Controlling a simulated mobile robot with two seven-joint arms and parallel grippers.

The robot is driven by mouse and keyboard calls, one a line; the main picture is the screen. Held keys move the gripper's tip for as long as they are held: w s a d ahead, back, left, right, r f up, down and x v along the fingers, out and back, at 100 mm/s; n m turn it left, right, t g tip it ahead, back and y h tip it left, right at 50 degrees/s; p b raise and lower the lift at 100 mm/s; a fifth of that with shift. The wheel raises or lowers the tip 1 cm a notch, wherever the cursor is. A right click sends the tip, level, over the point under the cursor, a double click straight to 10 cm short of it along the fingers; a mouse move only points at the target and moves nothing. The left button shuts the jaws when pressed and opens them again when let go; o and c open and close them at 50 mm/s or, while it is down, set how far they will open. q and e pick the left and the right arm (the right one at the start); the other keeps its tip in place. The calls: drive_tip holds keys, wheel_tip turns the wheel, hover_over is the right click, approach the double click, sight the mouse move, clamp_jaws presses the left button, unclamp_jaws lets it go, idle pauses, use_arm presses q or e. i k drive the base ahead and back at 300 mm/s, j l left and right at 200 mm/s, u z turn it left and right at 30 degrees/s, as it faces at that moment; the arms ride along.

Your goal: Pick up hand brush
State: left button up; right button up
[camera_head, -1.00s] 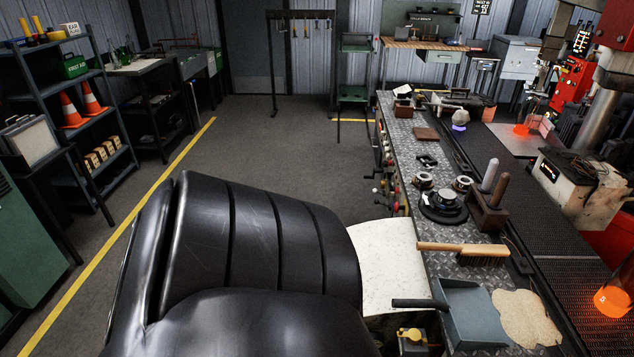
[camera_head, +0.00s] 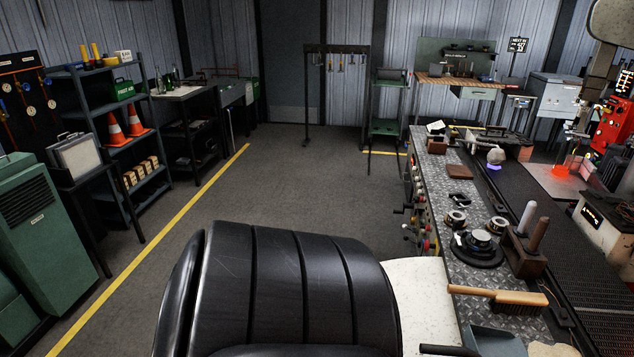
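The hand brush (camera_head: 520,298) lies on the metal-plated bench (camera_head: 437,188) at the lower right. It has a light wooden handle pointing left and dark bristles below its right part. The handle's left end reaches to about the bench's near edge. A grey dustpan (camera_head: 493,342) lies just below the brush in the picture, cut by the bottom edge. Neither of my grippers shows in the head view.
A large black ribbed form (camera_head: 290,285) fills the lower middle, left of the bench. Behind the brush stand a wooden block (camera_head: 524,262) with upright pegs and a dark round fixture (camera_head: 478,245). A conveyor (camera_head: 585,285) runs along the right. Open floor (camera_head: 290,180) lies beyond.

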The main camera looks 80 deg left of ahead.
sight(509, 302)
drive_tip(key=u, duration=1.35)
